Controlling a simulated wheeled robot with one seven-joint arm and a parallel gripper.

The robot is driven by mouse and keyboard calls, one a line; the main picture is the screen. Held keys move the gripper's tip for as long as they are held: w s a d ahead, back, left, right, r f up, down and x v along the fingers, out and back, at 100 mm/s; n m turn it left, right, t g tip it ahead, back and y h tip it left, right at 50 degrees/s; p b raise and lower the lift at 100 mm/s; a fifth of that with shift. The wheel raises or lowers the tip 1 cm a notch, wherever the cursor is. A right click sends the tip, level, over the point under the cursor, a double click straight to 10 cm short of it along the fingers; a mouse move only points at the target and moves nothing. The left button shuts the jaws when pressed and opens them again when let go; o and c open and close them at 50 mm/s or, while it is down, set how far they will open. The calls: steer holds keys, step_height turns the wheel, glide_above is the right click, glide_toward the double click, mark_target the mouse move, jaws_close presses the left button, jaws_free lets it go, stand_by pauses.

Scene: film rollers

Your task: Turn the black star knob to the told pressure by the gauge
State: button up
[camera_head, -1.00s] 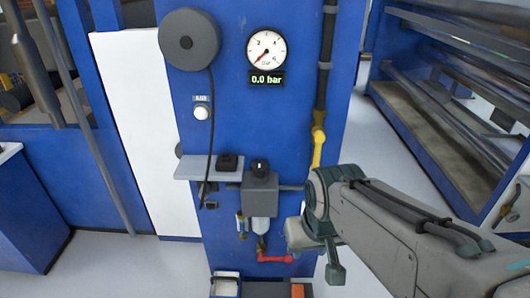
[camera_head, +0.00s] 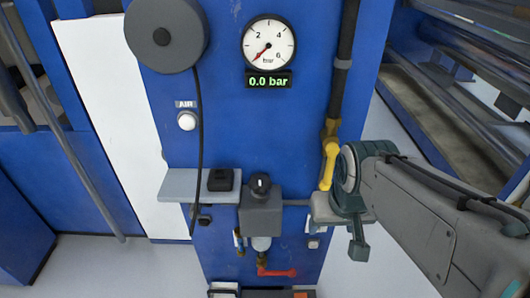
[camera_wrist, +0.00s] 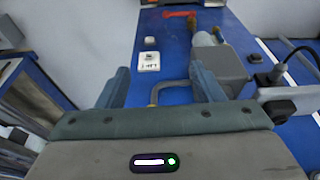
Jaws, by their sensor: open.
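The black star knob (camera_head: 260,184) sits on top of the grey regulator (camera_head: 262,212) in the head view. The round gauge (camera_head: 269,43) is higher on the blue panel; its needle points low left and the display below (camera_head: 268,81) reads 0.0 bar. My gripper (camera_wrist: 160,76) is open and empty in the wrist view, its fingers apart. In the head view my wrist is right of the regulator, apart from the knob.
A grey shelf (camera_head: 178,186) with a black box (camera_head: 221,180) stands just left of the regulator. A yellow valve handle (camera_head: 329,160) and dark pipe are close to my wrist. A red lever (camera_head: 277,272) is below. A large grey disc (camera_head: 166,36) is at upper left.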

steer(key=w+a+r+n+b, duration=0.25)
steer(key=w+a+b, duration=0.2)
steer(key=w, duration=0.35)
steer(key=t+y+b, duration=0.1)
steer(key=b, duration=0.1)
glide_toward(260, 180)
steer(key=shift+n, duration=0.35)
steer(key=x, duration=0.9)
steer(key=shift+w+f+b, duration=0.1)
steer(key=shift+f+b, duration=0.1)
steer(key=shift+b, duration=0.2)
steer(key=c, duration=0.7)
